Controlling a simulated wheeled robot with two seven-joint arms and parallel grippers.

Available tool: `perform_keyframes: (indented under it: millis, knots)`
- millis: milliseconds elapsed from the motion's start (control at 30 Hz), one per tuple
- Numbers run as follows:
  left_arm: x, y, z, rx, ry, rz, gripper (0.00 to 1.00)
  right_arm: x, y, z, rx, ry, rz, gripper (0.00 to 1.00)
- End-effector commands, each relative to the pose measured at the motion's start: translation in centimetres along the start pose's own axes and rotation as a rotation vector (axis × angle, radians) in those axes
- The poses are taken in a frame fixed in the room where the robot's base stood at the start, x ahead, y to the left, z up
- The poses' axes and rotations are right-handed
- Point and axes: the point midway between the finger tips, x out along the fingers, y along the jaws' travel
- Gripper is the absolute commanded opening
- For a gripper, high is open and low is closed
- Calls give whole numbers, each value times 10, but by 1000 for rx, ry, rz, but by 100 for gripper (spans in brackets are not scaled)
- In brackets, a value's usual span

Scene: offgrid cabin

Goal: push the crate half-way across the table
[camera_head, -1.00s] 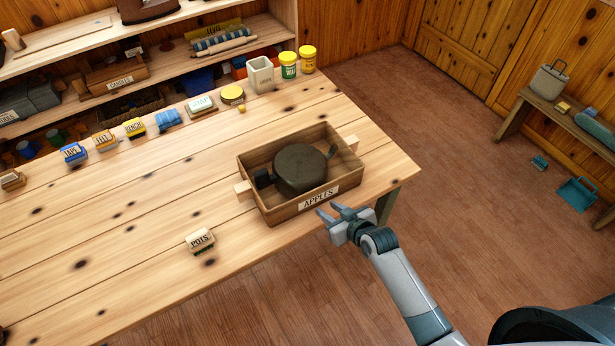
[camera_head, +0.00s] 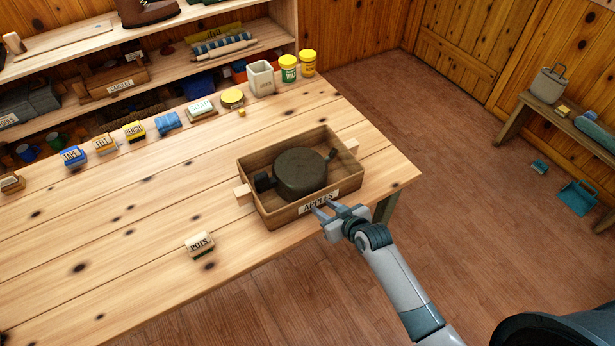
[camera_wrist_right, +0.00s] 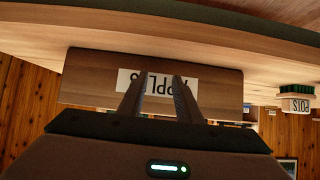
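The wooden crate (camera_head: 284,215) labelled APPLES stands near the right end of the wooden table (camera_head: 130,260), close to its front edge. It has a wooden handle block on each side. A dark round pan (camera_head: 300,173) lies inside it. My right gripper (camera_head: 317,209) is at the crate's front wall, its two fingers apart with nothing between them. In the right wrist view the fingers (camera_wrist_right: 158,90) point at the upside-down label on the crate's front (camera_wrist_right: 90,80); whether they touch it is unclear. My left gripper is not in view.
Along the table's back are several labelled blocks, a yellow lid (camera_head: 232,97), a pale square pot (camera_head: 261,78) and two jars. The table middle, left of the crate, is mostly clear.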

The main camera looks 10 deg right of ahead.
Motion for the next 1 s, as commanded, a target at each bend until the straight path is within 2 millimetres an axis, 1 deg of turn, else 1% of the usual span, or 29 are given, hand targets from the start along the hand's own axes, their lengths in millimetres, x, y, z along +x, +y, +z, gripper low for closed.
perform_keyframes:
  millis: [800,1000]
  knots:
    - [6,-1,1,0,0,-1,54,34,0,-24,0,2,0,31]
    - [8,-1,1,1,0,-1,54,40,-1,-27,0,1,-1,31]
